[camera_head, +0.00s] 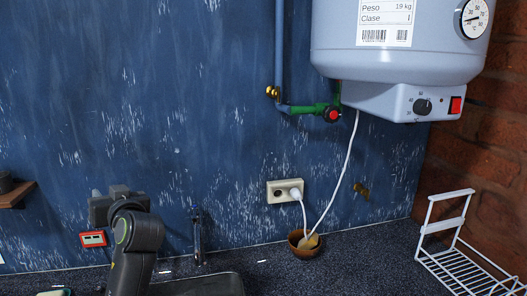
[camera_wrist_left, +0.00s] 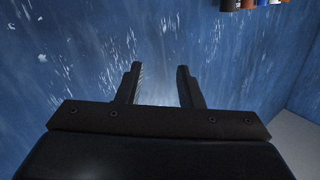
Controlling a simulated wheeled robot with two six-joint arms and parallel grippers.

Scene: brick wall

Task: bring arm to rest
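My left arm (camera_head: 138,243) rises from the bottom edge of the head view, left of centre, in front of the blue wall (camera_head: 180,110). In the left wrist view my left gripper (camera_wrist_left: 158,70) has its two dark fingers apart, with nothing between them but blue wall behind. In the head view the arm's own links hide much of this gripper, and its fingers cannot be made out. My right arm and right gripper are in neither view.
A dark speckled counter (camera_head: 345,268) runs along the wall. A brown bowl (camera_head: 304,246) stands below a white socket (camera_head: 284,191). A tap (camera_head: 197,236) is right of my arm. A white wire rack (camera_head: 460,262) stands right, a water heater (camera_head: 400,40) hangs above.

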